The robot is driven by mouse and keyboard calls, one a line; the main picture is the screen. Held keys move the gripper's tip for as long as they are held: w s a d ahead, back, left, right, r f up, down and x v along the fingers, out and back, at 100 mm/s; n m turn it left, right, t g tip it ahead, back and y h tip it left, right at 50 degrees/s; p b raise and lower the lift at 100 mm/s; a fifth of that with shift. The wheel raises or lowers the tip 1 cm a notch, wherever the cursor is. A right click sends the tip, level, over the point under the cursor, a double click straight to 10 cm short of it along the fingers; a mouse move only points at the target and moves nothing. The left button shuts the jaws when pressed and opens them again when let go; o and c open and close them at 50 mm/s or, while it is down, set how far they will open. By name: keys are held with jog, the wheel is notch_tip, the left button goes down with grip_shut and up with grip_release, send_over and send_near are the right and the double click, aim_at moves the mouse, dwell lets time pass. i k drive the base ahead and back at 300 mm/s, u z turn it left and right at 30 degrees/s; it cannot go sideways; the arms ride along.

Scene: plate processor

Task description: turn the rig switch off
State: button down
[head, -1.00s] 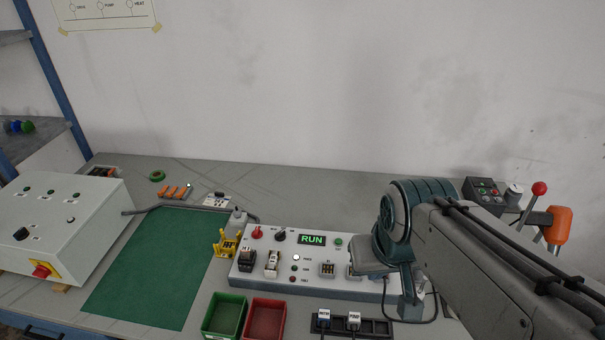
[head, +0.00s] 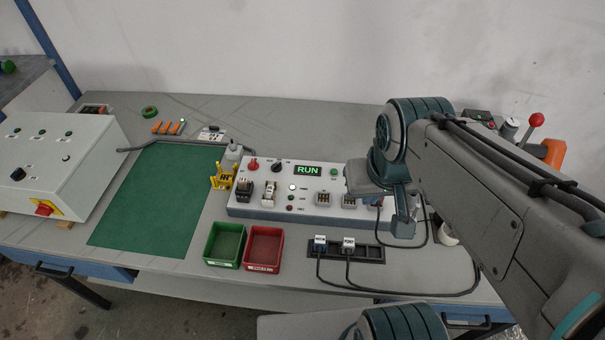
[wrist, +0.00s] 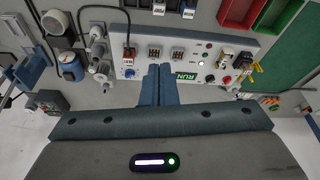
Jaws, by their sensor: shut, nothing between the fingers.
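The rig panel (head: 300,212) is a white sloped box on the bench with a green display (head: 307,170) reading RUN. At its left end are a black switch (head: 244,190) and a white switch (head: 269,192), below a red knob (head: 253,164) and a black knob (head: 276,167). I cannot read which is the rig switch. My gripper (head: 402,228) hangs in front of the panel's right end, well right of these switches. In the wrist view its fingers (wrist: 158,70) are together and empty; that view also shows the RUN display (wrist: 183,77). My arm hides part of the panel's right end.
Green (head: 224,244) and red (head: 263,247) trays stand before the panel, beside a black socket strip (head: 365,254) with cabled plugs. A yellow stand (head: 223,177) is close on the panel's left. A green mat (head: 150,200) and white control box (head: 55,160) lie farther left.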

aim_at(253, 165)
jog(key=k, duration=1)
jog(key=u, duration=1.75)
jog(key=i, duration=1.15)
jog(key=z, duration=2.15)
jog(key=i, duration=0.5)
